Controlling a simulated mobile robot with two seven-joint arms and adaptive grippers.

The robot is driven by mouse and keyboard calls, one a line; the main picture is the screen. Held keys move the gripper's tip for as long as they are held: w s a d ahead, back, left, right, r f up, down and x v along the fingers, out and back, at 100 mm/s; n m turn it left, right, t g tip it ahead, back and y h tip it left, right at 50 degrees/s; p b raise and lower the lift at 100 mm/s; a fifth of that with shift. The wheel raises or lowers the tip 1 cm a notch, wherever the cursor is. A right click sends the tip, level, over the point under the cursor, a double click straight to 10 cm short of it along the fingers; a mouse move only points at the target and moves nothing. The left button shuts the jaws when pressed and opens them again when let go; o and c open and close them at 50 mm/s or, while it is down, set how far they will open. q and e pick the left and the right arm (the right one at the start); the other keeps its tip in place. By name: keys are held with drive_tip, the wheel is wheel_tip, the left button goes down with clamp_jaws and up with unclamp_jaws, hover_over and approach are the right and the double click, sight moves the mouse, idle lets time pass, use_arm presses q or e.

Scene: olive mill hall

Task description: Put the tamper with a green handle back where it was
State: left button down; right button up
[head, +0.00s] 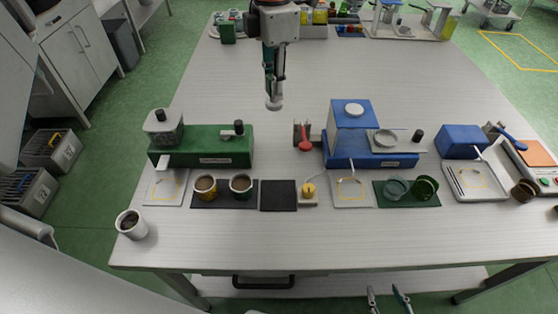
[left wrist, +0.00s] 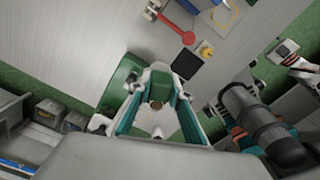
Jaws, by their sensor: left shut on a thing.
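My left gripper (head: 274,82) points down from the top of the head view, high above the table. It is shut on the tamper (head: 273,102), whose pale round base shows below the fingers. The fingers mostly hide the handle in the head view. In the left wrist view, the teal fingers of the left gripper (left wrist: 157,108) stand on both sides of a green part. An empty black square mat (head: 278,195) lies near the front of the table. Two fingertips of my right gripper (head: 387,297) show spread apart at the bottom edge, with nothing visible between them.
A green machine (head: 215,150) stands left and a blue machine (head: 340,145) right of centre. Two filled cups (head: 205,188) sit on a dark mat. A yellow-topped item (head: 308,190) is beside the black mat. A white mug (head: 131,224) stands front left. The middle table is clear.

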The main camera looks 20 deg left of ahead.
use_arm(q)
drive_tip(key=shift+w, duration=0.1)
wheel_tip(320, 180, down, 20)
drive_tip(key=shift+r+b, duration=0.15)
drive_tip(key=shift+b, duration=0.65)
drive_tip(key=shift+f, duration=0.2)
drive_tip(key=c, duration=1.9)
unclamp_jaws()
drive_tip(key=shift+o, duration=0.3)
wheel_tip(320, 180, up, 12)
drive_tip(key=shift+r+p, duration=0.15)
drive_tip(key=shift+p, duration=0.25)
